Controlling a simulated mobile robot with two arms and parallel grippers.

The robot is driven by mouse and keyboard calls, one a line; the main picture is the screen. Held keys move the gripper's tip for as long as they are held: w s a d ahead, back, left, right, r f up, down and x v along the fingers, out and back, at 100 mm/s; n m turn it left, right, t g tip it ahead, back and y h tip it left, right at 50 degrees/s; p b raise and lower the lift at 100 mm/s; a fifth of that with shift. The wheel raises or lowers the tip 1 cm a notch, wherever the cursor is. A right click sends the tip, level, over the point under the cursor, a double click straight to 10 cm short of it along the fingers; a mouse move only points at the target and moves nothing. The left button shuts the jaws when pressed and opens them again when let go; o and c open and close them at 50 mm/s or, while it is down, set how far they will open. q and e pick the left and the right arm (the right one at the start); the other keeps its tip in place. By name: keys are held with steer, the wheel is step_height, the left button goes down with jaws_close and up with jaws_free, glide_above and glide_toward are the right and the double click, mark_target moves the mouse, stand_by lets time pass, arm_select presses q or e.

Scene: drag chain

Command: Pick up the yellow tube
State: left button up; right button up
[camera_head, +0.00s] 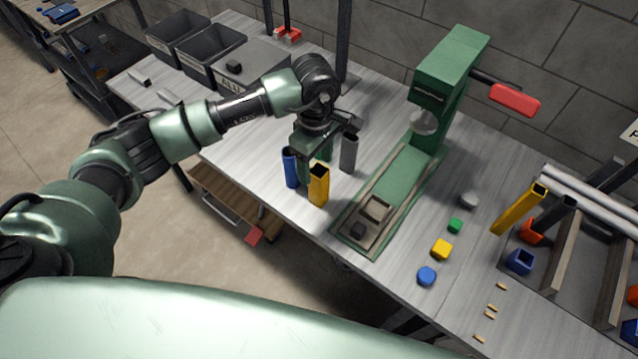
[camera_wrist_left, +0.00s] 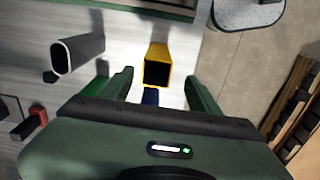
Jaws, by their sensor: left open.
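A yellow square tube (camera_head: 319,187) stands upright near the table's front edge. In the left wrist view the yellow tube (camera_wrist_left: 158,52) shows its open top, between the tip ends of my fingers. My left gripper (camera_head: 313,160) is open and points down just behind the yellow tube in the head view; I cannot tell whether it touches it. A blue tube (camera_head: 290,168) stands to the left and a grey tube (camera_head: 350,153) to the right. In the left wrist view the blue tube (camera_wrist_left: 150,96) is partly hidden by the gripper body. My right gripper is not in view.
A green press (camera_head: 445,80) with a red handle (camera_head: 514,99) stands right of the tubes. Another yellow tube (camera_head: 518,210) leans at the right rack. Coloured caps (camera_head: 441,249) lie at the front right. Grey bins (camera_head: 178,36) stand at the back left.

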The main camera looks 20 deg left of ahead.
mark_target(318, 187)
arm_select(q)
steer(key=f+p, duration=0.1)
steer(key=f, duration=0.1)
steer(key=f+p, duration=0.1)
steer(key=f, duration=0.1)
steer(key=f+p, duration=0.1)
steer(key=f, duration=0.1)
steer(key=shift+w+d+f, duration=0.2)
steer(key=shift+d, duration=0.05)
steer(key=shift+f, duration=0.55)
jaws_close()
